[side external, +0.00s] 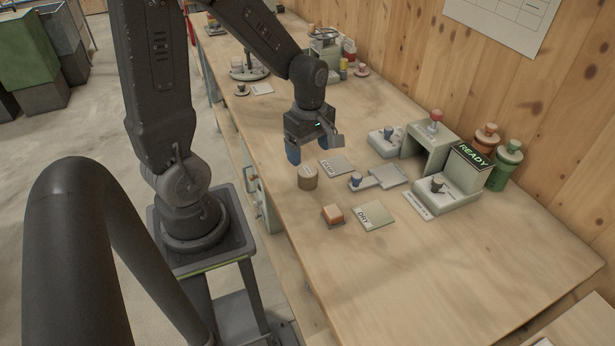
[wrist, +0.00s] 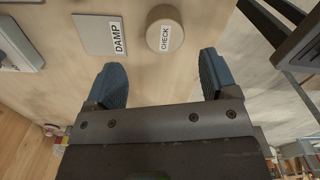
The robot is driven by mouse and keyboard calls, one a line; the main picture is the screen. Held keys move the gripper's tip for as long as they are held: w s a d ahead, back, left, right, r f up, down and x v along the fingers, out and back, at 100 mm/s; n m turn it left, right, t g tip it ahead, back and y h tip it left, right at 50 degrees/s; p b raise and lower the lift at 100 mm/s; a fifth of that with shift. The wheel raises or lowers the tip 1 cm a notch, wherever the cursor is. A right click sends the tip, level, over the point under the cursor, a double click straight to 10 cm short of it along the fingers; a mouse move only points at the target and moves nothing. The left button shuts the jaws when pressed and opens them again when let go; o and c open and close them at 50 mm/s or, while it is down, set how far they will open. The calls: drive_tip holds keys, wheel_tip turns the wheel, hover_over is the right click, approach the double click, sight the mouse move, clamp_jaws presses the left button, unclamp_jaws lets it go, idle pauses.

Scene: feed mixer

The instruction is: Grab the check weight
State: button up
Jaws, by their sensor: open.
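The check weight (side external: 307,179) is a short tan cylinder with a pale top, standing upright on the wooden bench in the side view. In the wrist view, its round top (wrist: 164,30) carries a "CHECK" label and lies just beyond the fingertips, at the top of the picture. My gripper (side external: 309,149) hangs above the bench, a little behind the weight in the side view. Its blue fingers are spread wide with nothing between them in the wrist view (wrist: 159,72). The gripper is apart from the weight.
A "DAMP" plate (side external: 337,166) lies close beside the weight. An orange block (side external: 332,215) sits next to a "DRY" plate (side external: 373,215). The bench's near right is clear.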

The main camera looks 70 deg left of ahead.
sight(308, 170)
drive_tip(key=shift+s+d+f, duration=0.1)
drive_tip(key=shift+s+f, duration=0.05)
drive_tip(key=shift+f, duration=1.8)
drive_tip(key=shift+s+d+f, duration=0.1)
drive_tip(key=shift+s+f, duration=0.05)
drive_tip(key=shift+f, duration=1.75)
drive_tip(key=shift+c, duration=0.4)
drive_tip(key=shift+a, duration=0.1)
drive_tip(key=c, duration=1.1)
drive_tip(key=shift+r, duration=0.1)
